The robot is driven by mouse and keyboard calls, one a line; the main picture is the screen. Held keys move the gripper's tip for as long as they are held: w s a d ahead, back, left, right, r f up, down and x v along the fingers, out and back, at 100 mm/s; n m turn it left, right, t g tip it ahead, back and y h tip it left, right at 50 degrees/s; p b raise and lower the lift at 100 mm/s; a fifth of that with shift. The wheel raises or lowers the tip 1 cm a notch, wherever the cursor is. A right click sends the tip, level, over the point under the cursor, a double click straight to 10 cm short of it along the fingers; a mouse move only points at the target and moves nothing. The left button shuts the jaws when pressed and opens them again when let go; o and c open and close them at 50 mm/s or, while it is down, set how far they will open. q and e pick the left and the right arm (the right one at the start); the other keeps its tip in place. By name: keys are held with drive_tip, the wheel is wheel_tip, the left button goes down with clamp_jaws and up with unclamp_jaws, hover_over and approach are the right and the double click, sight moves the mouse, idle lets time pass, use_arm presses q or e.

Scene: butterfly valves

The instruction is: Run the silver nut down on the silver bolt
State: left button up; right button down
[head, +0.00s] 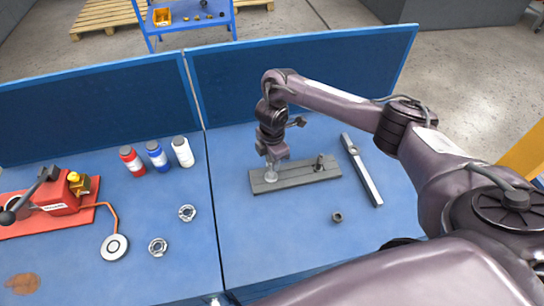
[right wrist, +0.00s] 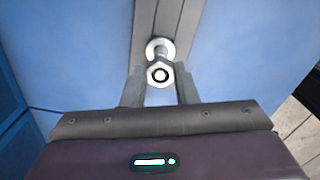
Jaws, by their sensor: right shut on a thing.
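The silver nut (right wrist: 160,73) is between the two fingertips of my right gripper (right wrist: 160,92), which is shut on it. The silver bolt (right wrist: 159,47) stands on the grey plate (right wrist: 172,15), with a round pale base. In the right wrist view the nut is in line with the bolt's top end; I cannot tell how far the threads engage. In the head view my right gripper (head: 272,164) points down over the left end of the grey plate (head: 295,176), at the silver bolt (head: 271,177). The fingers partly hide the nut there. My left gripper is not in view.
A dark bolt (head: 319,163) stands on the plate's right part. A dark nut (head: 337,217) lies in front, and a long grey bar tool (head: 362,170) lies to the right. Two silver rings (head: 187,213), bottles (head: 156,156) and a red device (head: 62,195) stand left. A blue panel (head: 300,75) closes the back.

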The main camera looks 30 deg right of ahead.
drive_tip(key=c, duration=1.6)
unclamp_jaws()
drive_tip(key=shift+a+m, duration=0.1)
drive_tip(key=shift+m, duration=0.6)
drive_tip(key=o, duration=0.5)
drive_tip(key=shift+o, duration=0.2)
drive_tip(key=shift+w+r, duration=0.1)
drive_tip(key=shift+r, duration=3.85)
